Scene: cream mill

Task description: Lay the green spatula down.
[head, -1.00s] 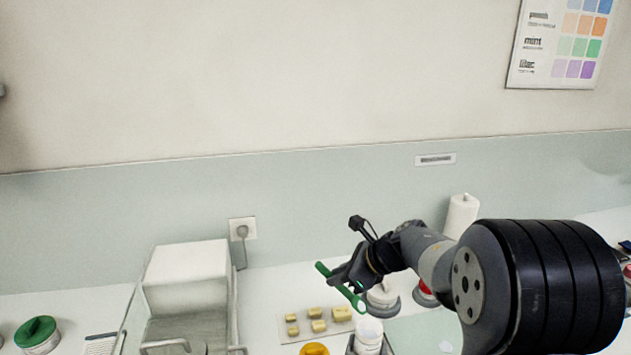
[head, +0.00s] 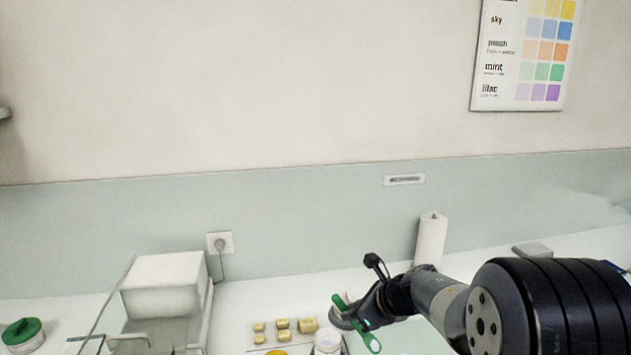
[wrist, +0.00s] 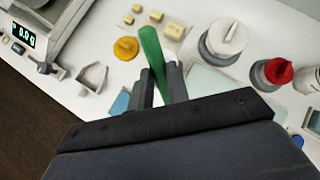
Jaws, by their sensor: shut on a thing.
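The green spatula (wrist: 153,52) is between the fingers of my gripper (wrist: 162,84) in the wrist view, its long green end pointing away over the counter. In the head view the spatula (head: 371,342) slants across my gripper (head: 354,317), with a looped end at the lower right. My gripper is shut on it and holds it over the counter, above the area near the pale yellow blocks. The part between the fingers is hidden.
Several pale yellow blocks (head: 283,324) sit left of my gripper. In the wrist view are a yellow-orange lid (wrist: 126,48), a white-topped container (wrist: 226,40), a red-topped one (wrist: 277,70), a scale (wrist: 45,30) and a white scoop (wrist: 93,77). A paper roll (head: 431,240) stands behind.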

